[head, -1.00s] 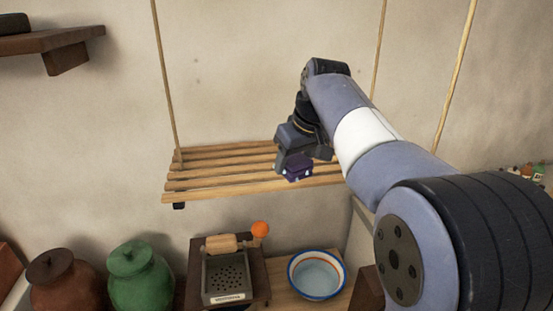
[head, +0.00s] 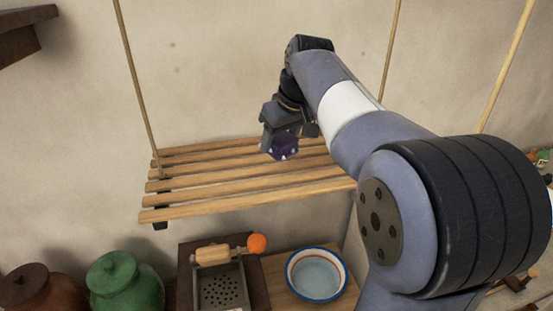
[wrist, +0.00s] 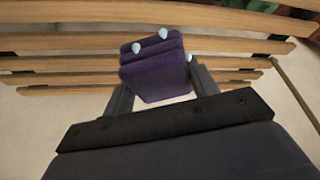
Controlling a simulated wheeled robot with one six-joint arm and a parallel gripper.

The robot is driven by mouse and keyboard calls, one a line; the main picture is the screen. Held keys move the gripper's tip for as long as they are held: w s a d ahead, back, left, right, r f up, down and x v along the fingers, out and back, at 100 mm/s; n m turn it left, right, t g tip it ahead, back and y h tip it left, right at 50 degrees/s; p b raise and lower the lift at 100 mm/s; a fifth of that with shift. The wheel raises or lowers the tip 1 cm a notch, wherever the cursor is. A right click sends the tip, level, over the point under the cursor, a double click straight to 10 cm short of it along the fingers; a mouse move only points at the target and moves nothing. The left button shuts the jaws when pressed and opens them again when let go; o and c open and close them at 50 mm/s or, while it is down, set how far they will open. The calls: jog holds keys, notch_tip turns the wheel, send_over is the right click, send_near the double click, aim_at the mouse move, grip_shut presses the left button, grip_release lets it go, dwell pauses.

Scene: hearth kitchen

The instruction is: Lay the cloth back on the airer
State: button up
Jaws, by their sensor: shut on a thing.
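The cloth (head: 283,147) is a small folded purple bundle with pale spots. My gripper (head: 286,138) is shut on it in the head view. In the wrist view the cloth (wrist: 155,72) sits between my two fingers (wrist: 157,92), with the slats beyond it. The airer (head: 210,188) is a rack of several wooden slats hung on cords. The cloth shows in front of its slats in the head view; whether it touches them I cannot tell. My arm hides the airer's right end.
Below the airer stand a green jar (head: 118,284), a brown jar (head: 40,289), a grater-like box (head: 222,285) with an orange ball (head: 257,243), and a white bowl (head: 316,274) with coloured rim bands. A wooden shelf (head: 25,38) is at upper left. The airer's left slats are bare.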

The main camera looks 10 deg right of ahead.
aim_at(289, 141)
jog(key=shift+f, duration=3.35)
jog(key=shift+f, duration=0.2)
jog(key=o, duration=1)
jog(key=shift+o, duration=0.2)
jog(key=shift+r, duration=0.1)
jog(key=shift+s+d+r, duration=0.1)
jog(key=shift+r, duration=0.45)
jog(key=v, duration=1.1)
jog(key=shift+s+r, duration=0.1)
